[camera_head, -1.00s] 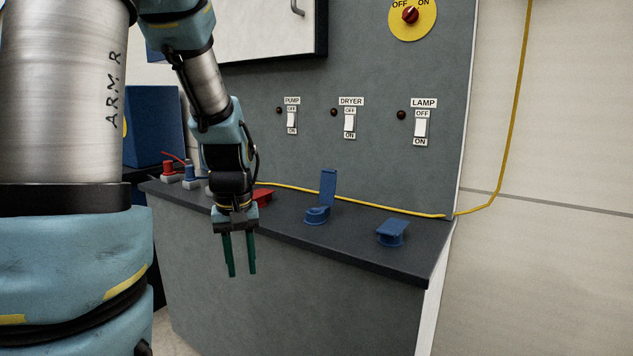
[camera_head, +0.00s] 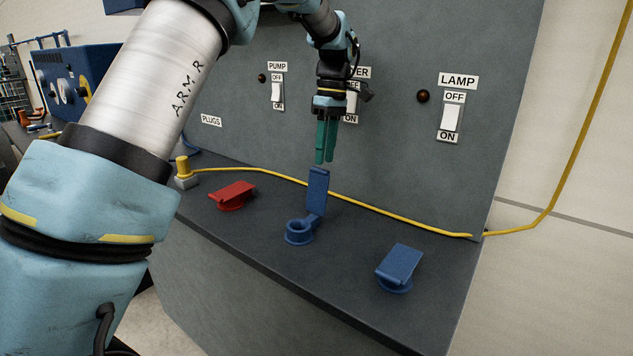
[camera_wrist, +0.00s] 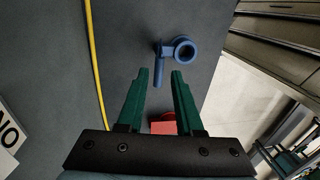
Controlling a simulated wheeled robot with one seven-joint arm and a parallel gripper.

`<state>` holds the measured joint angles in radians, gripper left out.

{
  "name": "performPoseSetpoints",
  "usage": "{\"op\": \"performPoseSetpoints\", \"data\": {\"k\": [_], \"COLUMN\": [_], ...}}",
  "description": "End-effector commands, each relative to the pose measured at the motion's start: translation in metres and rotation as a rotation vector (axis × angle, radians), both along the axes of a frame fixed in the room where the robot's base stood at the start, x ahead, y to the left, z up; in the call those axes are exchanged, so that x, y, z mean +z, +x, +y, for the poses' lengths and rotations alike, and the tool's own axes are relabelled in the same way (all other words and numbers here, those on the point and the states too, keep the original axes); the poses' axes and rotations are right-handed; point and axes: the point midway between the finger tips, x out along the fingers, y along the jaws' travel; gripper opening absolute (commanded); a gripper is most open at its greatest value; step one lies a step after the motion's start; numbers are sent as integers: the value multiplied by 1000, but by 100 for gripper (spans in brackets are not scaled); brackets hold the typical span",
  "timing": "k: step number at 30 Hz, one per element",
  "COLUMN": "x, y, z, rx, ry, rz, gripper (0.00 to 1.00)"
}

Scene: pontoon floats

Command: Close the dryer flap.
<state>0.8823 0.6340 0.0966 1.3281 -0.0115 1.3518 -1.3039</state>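The dryer flap (camera_head: 317,190) is a blue lid standing upright on its hinge beside a round blue socket (camera_head: 299,232), below the half-hidden DRYER label. The socket is uncovered. In the wrist view the flap (camera_wrist: 159,70) shows nearly end-on, beside the open socket ring (camera_wrist: 184,50). My gripper (camera_head: 324,160) points down just above the top of the flap in the head view. In the wrist view its green fingers (camera_wrist: 160,75) are apart with nothing held between them. Whether they touch the flap cannot be told.
A red flap (camera_head: 232,193) lies to the left and another blue flap (camera_head: 400,264) to the right, both down over their sockets. A yellow cable (camera_head: 400,219) runs along the counter's back. The panel with the lamp switch (camera_head: 451,117) rises behind. The counter front is clear.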

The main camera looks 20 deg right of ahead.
Motion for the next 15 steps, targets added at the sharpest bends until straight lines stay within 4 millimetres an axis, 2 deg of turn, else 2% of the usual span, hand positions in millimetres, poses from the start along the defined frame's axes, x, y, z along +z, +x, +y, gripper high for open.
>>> {"op": "performPoseSetpoints", "data": {"k": [9,15], "x": [-56,-81], "y": [-5,-7], "z": [11,14], "rx": [0,-1], "ry": [2,-1], "rz": [3,1], "gripper": [35,35]}}
